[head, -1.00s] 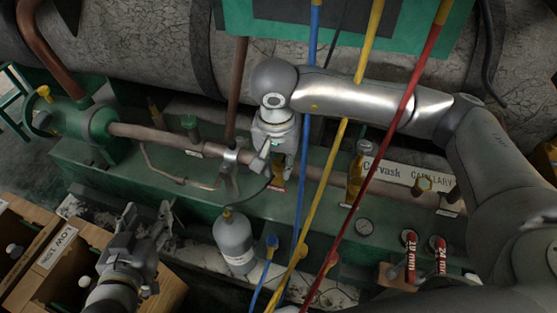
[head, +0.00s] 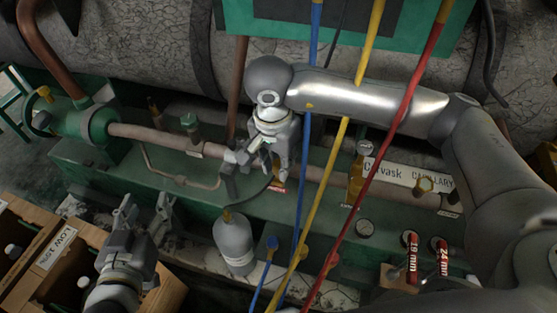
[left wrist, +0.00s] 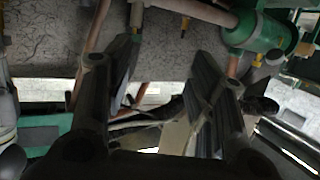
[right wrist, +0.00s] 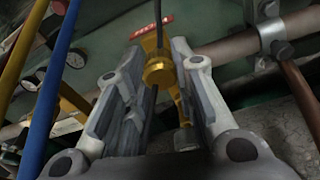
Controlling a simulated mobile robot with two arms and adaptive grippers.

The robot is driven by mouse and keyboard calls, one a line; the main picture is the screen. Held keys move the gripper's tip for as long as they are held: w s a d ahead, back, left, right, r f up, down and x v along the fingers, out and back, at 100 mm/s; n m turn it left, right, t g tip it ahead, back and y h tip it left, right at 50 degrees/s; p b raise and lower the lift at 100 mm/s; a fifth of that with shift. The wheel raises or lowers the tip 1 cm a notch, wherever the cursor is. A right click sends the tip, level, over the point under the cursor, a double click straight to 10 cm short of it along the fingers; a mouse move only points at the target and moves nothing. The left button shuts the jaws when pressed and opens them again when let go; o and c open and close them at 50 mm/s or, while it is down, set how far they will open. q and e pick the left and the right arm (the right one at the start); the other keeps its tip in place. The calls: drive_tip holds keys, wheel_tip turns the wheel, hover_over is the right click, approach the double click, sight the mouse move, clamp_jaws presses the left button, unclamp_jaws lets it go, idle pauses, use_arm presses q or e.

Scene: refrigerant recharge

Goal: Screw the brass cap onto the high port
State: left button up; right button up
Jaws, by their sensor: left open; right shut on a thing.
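The brass cap (right wrist: 158,72) shows between the fingers of my right gripper (right wrist: 157,50) in the right wrist view. The right gripper is shut on it; a dark cord crosses in front. In the head view my right gripper (head: 271,165) points down at the green bench's pipework, above a brass fitting with a red tag (head: 278,188), which seems to be the high port. The red tag (right wrist: 153,27) also shows in the right wrist view. The fingers hide how the cap meets the port. My left gripper (head: 143,212) is open and empty, over the front left.
Blue (head: 303,150), yellow (head: 335,150) and red (head: 374,175) hoses hang just right of my right gripper. A grey cylinder (head: 234,243) stands in front. Two red-handled wrenches (head: 411,262) stand at right.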

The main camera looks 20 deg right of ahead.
drive_tip(key=shift+f, duration=0.1)
drive_tip(key=shift+m, duration=1.8)
use_arm(q)
drive_tip(key=shift+w+d+r+t, duration=0.2)
drive_tip(key=shift+r+t, duration=0.2)
drive_tip(key=shift+r, duration=0.15)
use_arm(e)
drive_tip(key=shift+m, duration=0.7)
drive_tip(key=o, duration=1.1)
drive_tip(key=shift+g, duration=0.3)
use_arm(q)
drive_tip(key=shift+f, duration=0.1)
